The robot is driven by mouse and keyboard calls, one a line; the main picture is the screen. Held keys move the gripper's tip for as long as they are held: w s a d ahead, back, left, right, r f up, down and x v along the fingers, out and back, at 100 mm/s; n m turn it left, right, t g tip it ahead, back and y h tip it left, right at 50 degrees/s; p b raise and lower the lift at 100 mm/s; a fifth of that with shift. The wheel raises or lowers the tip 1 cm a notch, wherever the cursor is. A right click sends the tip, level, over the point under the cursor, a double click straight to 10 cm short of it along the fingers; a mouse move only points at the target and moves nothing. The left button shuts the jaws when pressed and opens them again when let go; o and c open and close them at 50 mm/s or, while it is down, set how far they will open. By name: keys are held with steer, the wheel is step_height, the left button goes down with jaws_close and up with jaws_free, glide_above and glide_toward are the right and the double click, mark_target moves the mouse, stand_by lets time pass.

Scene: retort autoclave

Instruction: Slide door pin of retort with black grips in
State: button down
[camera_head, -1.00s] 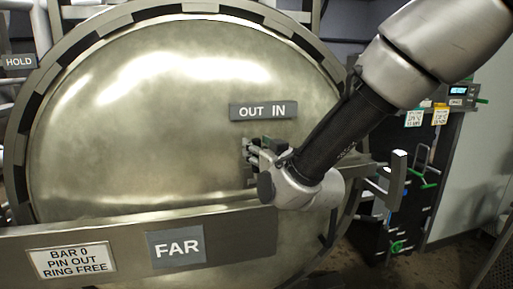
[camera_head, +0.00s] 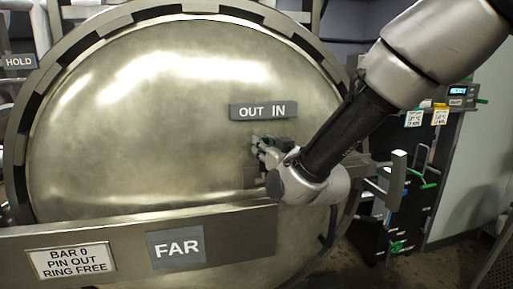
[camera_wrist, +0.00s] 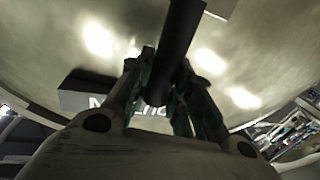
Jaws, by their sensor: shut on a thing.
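The retort door (camera_head: 120,130) is a large round metal door in the head view, with a dark "OUT IN" plate (camera_head: 263,111) on it. My gripper (camera_head: 262,146) is at the door just below this plate, under the "IN" side. In the wrist view my gripper (camera_wrist: 163,85) has its two fingers closed around a dark round bar, the door pin's black grip (camera_wrist: 178,45). In the head view the fingers and wrist hide most of the pin. The plate also shows upside down in the wrist view (camera_wrist: 88,92), partly behind the fingers.
A flat metal bar (camera_head: 120,226) crosses the door's lower part with a "FAR" plate (camera_head: 177,247) and a "BAR 0 PIN OUT RING FREE" sign (camera_head: 70,262). A bracket end (camera_head: 397,175) sticks up right of my wrist. A dark rack with green handles stands farther right.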

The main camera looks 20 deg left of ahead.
steer(key=w+d, duration=0.2)
steer(key=d, duration=0.1)
steer(key=w+d, duration=0.1)
steer(key=d, duration=0.1)
steer(key=shift+w+d, duration=0.15)
steer(key=c, duration=1.3)
jaws_free()
steer(key=shift+w+d, duration=0.1)
steer(key=shift+d, duration=0.05)
steer(key=v, duration=0.7)
steer(key=shift+s+d, duration=0.1)
steer(key=shift+s, duration=0.2)
